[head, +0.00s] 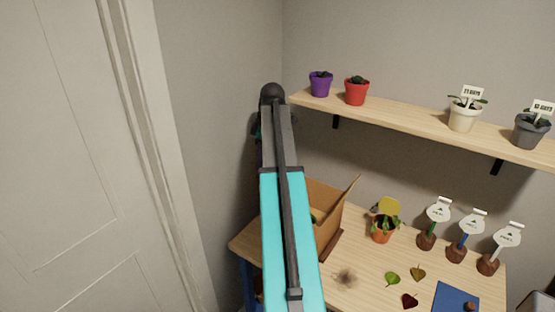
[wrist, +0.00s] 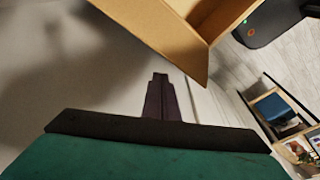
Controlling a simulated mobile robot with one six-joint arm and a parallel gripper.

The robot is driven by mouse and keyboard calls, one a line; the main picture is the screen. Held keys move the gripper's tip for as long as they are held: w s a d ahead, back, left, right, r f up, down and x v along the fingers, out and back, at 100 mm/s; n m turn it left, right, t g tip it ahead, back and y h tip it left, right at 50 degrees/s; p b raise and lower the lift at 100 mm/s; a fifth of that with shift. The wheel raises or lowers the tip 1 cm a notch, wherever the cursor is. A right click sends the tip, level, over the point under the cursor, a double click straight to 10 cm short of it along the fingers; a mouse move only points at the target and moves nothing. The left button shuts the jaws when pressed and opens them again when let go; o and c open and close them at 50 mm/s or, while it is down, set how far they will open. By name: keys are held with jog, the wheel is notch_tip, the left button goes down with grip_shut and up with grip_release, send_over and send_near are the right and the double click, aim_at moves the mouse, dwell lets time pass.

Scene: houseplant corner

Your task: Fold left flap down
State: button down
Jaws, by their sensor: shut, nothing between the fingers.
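The cardboard box (head: 327,200) stands on the wooden table in the head view, partly hidden behind my arm. The box's left side and left flap are hidden by my arm there. In the wrist view a brown cardboard panel (wrist: 165,28) and the box's edge fill the top; I cannot tell for sure which flap it is. My gripper (wrist: 160,78) is shut and empty, just below that panel in the picture; I cannot tell whether they touch. The head view does not show my gripper.
The table (head: 365,268) holds an orange potted plant (head: 381,234), several loose leaves, a blue mat (head: 455,298) and brown pots with white labels right of the box. A shelf (head: 400,118) with pots hangs above. The wall and door are close on the left.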

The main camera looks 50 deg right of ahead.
jog(key=shift+f, duration=1.15)
jog(key=s+d+p, duration=0.1)
jog(key=s, duration=1.1)
jog(key=shift+s+p, duration=0.25)
jog(key=shift+p, duration=0.15)
dwell(1.8)
jog(key=shift+r, duration=0.2)
dwell(0.3)
notch_tip(320, 180, up, 9)
jog(key=p, duration=0.6)
jog(key=shift+f, duration=0.15)
dwell(0.7)
dwell(0.4)
